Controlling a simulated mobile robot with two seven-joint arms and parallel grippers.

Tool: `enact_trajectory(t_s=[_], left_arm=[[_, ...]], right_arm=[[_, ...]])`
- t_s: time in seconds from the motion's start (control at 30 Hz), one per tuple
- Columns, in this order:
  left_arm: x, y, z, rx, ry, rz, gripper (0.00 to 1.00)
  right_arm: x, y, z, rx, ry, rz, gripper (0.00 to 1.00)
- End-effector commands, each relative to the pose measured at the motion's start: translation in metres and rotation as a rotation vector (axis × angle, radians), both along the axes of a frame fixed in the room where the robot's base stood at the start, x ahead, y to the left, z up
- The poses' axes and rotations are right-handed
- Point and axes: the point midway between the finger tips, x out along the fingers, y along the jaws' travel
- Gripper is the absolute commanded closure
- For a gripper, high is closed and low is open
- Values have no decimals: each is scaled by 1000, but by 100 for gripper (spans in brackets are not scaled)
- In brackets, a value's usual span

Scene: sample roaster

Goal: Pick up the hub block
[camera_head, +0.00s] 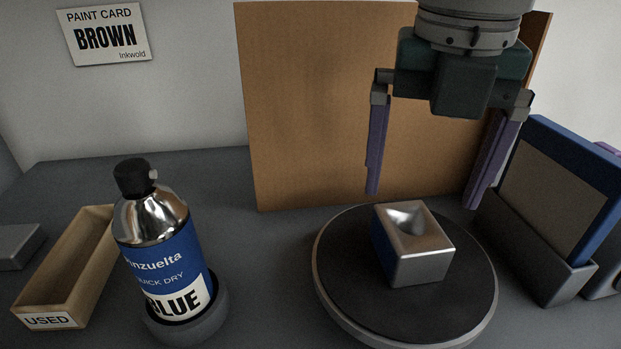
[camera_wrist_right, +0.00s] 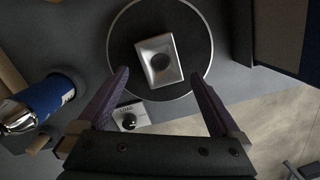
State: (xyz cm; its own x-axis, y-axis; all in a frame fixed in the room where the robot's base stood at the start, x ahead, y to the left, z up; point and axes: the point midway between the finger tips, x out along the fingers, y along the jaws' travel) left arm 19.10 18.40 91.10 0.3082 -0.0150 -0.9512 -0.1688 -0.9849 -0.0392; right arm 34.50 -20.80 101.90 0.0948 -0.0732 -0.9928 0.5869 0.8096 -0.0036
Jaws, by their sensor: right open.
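The hub block (camera_head: 420,258) is a silver metal block with a round hollow in its top and one blue side face. It sits on the round dark turntable (camera_head: 340,290). In the right wrist view the hub block (camera_wrist_right: 160,60) lies ahead of the fingertips, roughly midway between them and slightly turned. My right gripper (camera_head: 421,200) is open and empty, with its purple fingers pointing down, above and apart from the block; it also shows in the right wrist view (camera_wrist_right: 160,75). My left gripper is not in view.
A blue spray can (camera_head: 165,255) stands in a round grey holder (camera_head: 190,331) to the left. A wooden tray marked USED (camera_head: 88,245) lies farther left. A brown board (camera_head: 300,110) stands behind the turntable. A blue-framed panel in a dark holder (camera_head: 530,250) stands close on the right.

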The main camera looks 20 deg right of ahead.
Motion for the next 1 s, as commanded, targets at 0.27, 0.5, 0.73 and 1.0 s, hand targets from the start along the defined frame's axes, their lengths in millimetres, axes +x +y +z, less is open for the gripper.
enact_trajectory(t_s=[0.27, 0.5, 0.73, 1.0], left_arm=[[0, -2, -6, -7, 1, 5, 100], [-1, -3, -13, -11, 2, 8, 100], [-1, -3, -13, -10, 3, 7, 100], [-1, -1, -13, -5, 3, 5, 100]], right_arm=[[2, -2, -31, 1, 1, -2, 0], [5, -5, -68, 2, 0, -1, 0], [6, -5, -73, 2, -4, 0, 0], [6, -5, -73, 1, -3, 0, 21]])
